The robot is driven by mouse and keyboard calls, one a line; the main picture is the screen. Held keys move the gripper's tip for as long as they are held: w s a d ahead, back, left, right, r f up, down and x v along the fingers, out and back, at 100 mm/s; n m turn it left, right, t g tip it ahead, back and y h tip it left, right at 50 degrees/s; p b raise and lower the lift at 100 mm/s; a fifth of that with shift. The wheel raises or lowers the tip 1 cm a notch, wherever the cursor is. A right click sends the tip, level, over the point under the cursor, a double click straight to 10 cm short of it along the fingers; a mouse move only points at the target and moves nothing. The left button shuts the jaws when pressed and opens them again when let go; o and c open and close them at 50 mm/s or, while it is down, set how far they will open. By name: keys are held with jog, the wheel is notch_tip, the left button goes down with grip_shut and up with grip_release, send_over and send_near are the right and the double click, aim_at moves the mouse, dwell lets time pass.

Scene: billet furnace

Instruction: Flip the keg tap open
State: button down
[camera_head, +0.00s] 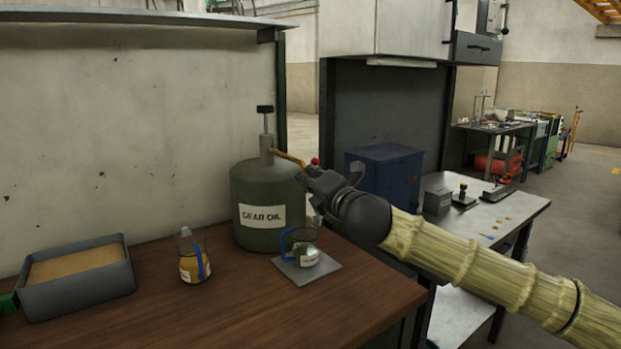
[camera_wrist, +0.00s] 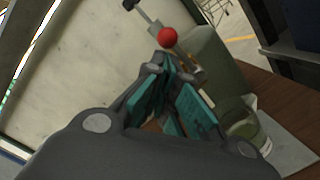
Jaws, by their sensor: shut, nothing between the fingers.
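The green keg (camera_head: 265,200), labelled GEAR OIL, stands upright on the wooden bench, with a grey pump column and black top knob (camera_head: 265,109). A brass tap arm (camera_head: 288,158) reaches right from the column. A red ball (camera_head: 315,161) is at its end; the ball (camera_wrist: 167,37) also shows in the wrist view. My gripper (camera_head: 309,178) is just below the ball, right of the keg's shoulder. In the wrist view its teal-padded fingers (camera_wrist: 165,66) are drawn together and hold nothing; the ball appears just beyond their tips. I cannot tell whether they touch the tap.
A glass jug with a blue handle (camera_head: 301,247) stands on a grey plate (camera_head: 325,272) below my gripper. A labelled jug of amber liquid (camera_head: 194,258) and a grey tray (camera_head: 82,301) are to the left. A blue box (camera_head: 385,180) is behind my arm. The front bench (camera_head: 230,318) is clear.

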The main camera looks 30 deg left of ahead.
jog(key=s+d+f+b, duration=0.3)
jog(key=s+d, duration=0.4)
jog(key=s, duration=0.1)
jog(key=shift+s+d, duration=0.15)
jog(key=shift+d, duration=0.2)
dwell(0.4)
dwell(0.5)
